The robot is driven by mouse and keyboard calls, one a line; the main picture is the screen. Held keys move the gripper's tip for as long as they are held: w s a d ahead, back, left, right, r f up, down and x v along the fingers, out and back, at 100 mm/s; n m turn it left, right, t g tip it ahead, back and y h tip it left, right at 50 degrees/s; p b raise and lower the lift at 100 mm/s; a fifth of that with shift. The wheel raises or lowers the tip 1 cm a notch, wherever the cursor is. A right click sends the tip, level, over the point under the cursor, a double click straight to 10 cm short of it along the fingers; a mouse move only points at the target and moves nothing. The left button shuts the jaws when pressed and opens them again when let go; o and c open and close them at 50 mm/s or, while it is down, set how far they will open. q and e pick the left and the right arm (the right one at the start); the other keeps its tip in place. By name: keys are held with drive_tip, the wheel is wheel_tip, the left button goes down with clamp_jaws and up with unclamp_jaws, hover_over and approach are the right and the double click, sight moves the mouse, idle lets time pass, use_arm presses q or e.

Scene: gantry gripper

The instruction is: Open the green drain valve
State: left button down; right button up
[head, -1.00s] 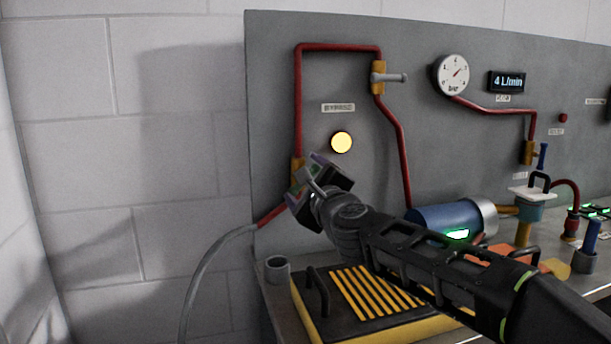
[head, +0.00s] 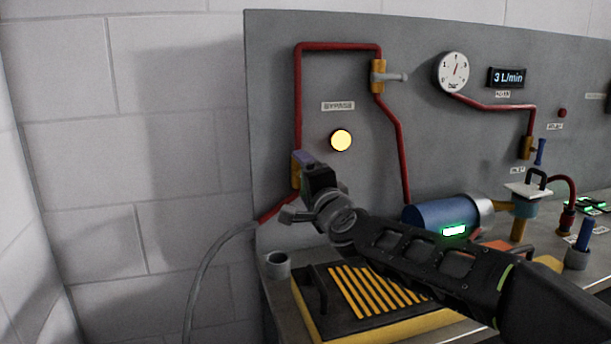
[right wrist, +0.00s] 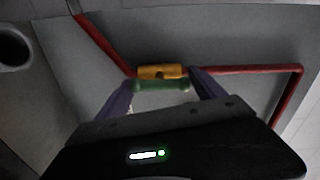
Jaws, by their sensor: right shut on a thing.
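The drain valve has a yellow body (head: 296,172) on the lower left red pipe of the grey panel. Its green handle (right wrist: 160,85) shows in the right wrist view, lying lengthwise along the yellow body, in line with the pipe there. My right gripper (head: 303,160) is at the valve, and its purple fingers in the right wrist view (right wrist: 160,88) are shut on the green handle from both ends. In the head view the gripper hides the handle. My left gripper is not in view.
A grey-handled valve (head: 378,76), a lit yellow lamp (head: 341,140), a pressure gauge (head: 453,72) and a display (head: 507,77) reading 3 L/min are on the panel. A grey hose (head: 215,262) hangs at left.

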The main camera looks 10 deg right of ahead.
drive_tip(key=shift+a+f, duration=0.1)
idle(0.4)
drive_tip(key=o, duration=1.1)
drive_tip(key=shift+c, duration=0.2)
drive_tip(key=s, duration=0.7)
drive_tip(key=shift+s+d, duration=0.25)
drive_tip(key=shift+s, duration=0.15)
